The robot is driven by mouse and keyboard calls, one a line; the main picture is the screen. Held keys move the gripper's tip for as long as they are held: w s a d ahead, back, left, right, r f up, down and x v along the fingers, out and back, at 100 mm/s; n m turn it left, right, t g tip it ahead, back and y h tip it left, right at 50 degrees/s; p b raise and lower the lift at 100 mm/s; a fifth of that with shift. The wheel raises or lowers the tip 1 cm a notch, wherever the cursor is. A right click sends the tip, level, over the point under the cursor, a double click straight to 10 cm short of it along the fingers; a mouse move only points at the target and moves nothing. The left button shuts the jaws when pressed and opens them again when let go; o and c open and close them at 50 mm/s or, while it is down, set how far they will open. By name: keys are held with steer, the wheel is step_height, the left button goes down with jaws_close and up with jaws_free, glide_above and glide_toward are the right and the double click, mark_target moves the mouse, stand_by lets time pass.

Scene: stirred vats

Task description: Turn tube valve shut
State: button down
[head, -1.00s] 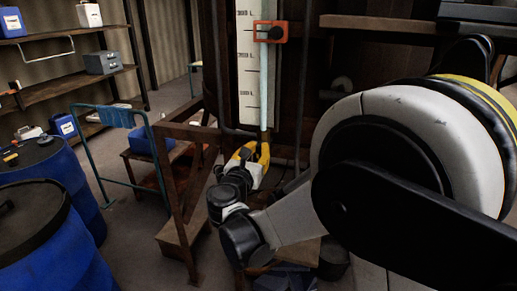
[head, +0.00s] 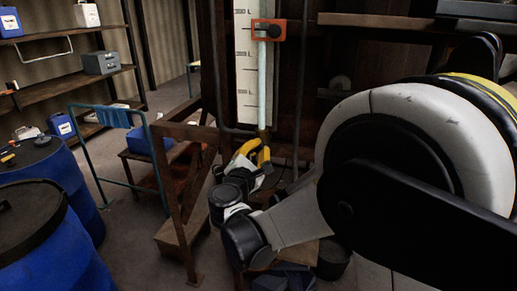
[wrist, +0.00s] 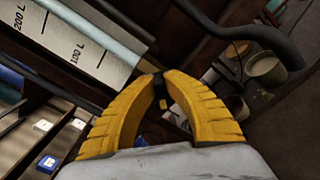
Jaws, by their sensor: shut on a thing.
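The sight tube (head: 262,85) runs upright along a white litre scale (head: 243,70) in the head view. In the wrist view the tube (wrist: 103,30) runs slantwise beside the scale (wrist: 75,47). My gripper's yellow fingers (head: 262,155) are at the tube's lower end. In the wrist view my gripper (wrist: 160,80) has its fingertips drawn together around a small dark piece, the tube valve (wrist: 159,87). The fingers hide much of the valve, and its exact angle cannot be told.
An orange clamp (head: 269,31) sits high on the tube. A dark pipe (head: 304,85) runs beside it. A rusty frame (head: 180,190) stands to the left of my wrist. Blue drums (head: 50,250) stand at far left, with shelves (head: 70,80) behind.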

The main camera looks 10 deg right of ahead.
steer(key=m, duration=0.4)
steer(key=shift+d+f+m, duration=0.1)
steer(key=shift+f+m, duration=0.05)
steer(key=shift+m, duration=0.15)
steer(key=m, duration=0.4)
steer(key=shift+s+f+m+b, duration=0.1)
steer(key=shift+f+m+b, duration=0.1)
steer(key=shift+m+b, duration=0.15)
steer(key=c, duration=1.4)
jaws_free()
steer(key=shift+c, duration=0.2)
steer(key=v, duration=1.2)
